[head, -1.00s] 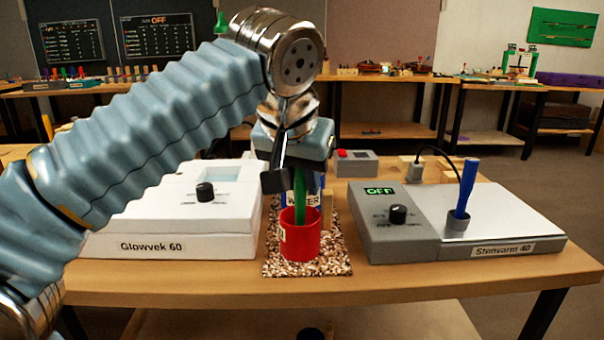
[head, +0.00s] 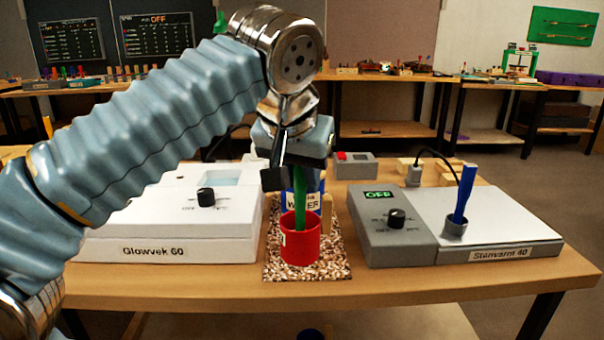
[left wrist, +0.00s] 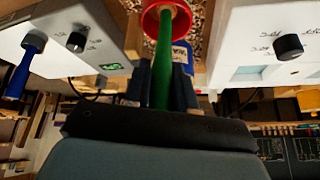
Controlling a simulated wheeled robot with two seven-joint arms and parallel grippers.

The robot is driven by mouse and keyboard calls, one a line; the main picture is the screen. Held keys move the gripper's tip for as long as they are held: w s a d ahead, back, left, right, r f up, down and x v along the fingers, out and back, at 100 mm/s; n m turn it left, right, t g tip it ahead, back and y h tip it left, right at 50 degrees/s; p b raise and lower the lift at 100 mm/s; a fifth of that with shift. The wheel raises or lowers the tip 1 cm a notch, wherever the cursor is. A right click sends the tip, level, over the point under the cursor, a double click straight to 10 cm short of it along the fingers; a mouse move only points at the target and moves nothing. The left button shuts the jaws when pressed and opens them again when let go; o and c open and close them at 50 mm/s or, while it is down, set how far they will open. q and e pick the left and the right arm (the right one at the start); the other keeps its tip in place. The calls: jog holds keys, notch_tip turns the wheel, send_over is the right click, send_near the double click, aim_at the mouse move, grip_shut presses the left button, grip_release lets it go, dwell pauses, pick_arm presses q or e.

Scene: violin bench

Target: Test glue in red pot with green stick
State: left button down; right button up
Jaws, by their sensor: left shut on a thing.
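The red pot (head: 300,243) stands on a speckled mat (head: 335,268) at the middle of the bench. The green stick (head: 300,200) is upright, with its lower end inside the pot. My left gripper (head: 288,178) is above the pot and shut on the upper part of the stick. In the left wrist view the green stick (left wrist: 164,60) runs from between my fingers (left wrist: 162,85) into the red pot (left wrist: 178,14). My right gripper is not in view.
A blue pot labelled water (head: 313,203) stands just behind the red pot. The white Glowvek 60 box (head: 170,245) is left. Right is the grey Stenvarm 40 plate (head: 510,225), whose display reads OFF, with a blue stick (head: 464,192) upright in a holder.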

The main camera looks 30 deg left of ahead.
pick_arm(q)
notch_tip(320, 180, up, 7)
jog(key=p, duration=0.5)
jog(key=shift+f+p, duration=0.2)
jog(key=shift+p, duration=0.1)
jog(key=shift+r, duration=2.35)
